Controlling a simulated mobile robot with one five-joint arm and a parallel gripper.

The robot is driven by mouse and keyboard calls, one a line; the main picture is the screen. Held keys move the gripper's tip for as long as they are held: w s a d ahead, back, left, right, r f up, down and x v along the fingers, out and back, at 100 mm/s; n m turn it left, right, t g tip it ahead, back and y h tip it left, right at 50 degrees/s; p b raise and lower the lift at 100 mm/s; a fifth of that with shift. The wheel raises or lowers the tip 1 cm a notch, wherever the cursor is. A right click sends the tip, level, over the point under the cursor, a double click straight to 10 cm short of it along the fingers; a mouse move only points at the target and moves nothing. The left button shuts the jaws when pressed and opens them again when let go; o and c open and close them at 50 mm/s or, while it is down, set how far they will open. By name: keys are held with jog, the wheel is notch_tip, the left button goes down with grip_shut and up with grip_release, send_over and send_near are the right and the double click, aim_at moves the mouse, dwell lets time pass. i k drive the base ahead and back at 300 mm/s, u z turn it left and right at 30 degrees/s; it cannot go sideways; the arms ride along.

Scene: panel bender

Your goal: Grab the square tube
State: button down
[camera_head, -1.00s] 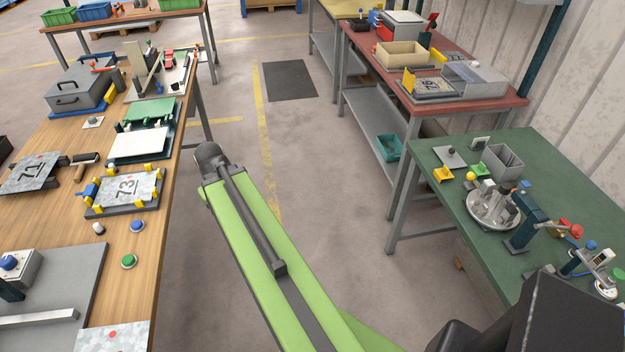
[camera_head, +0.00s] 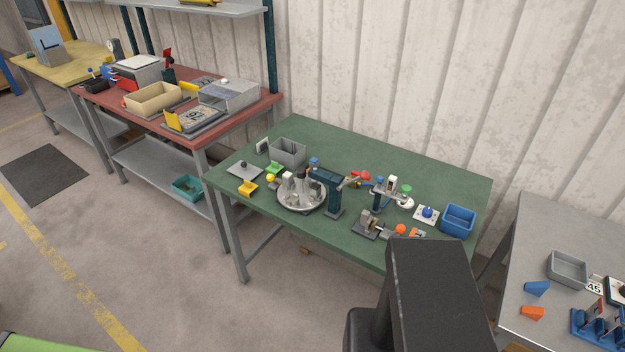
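I cannot make out a square tube in the head view now. The green table (camera_head: 340,148) stands in the middle of the view. It carries a round grey metal plate (camera_head: 301,203) with upright pieces on it, a dark teal post (camera_head: 327,190) and small clamp-like devices, none of which I can identify as a square tube. My gripper is out of view. Only a bit of my green arm shows at the bottom left corner, and a dark part in the lower middle hides the green table's front right corner.
A grey bin (camera_head: 287,153) and a blue bin (camera_head: 458,221) stand on the green table. A red table (camera_head: 140,124) with trays and a yellow table (camera_head: 38,70) are further left. A grey table (camera_head: 528,235) is at right. Open floor lies at left.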

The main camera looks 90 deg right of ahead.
aim_at(286, 182)
jog(key=z, duration=4.75)
jog(key=i, duration=0.1)
jog(key=u, duration=1.5)
jog(key=k, duration=0.1)
jog(key=u, duration=0.55)
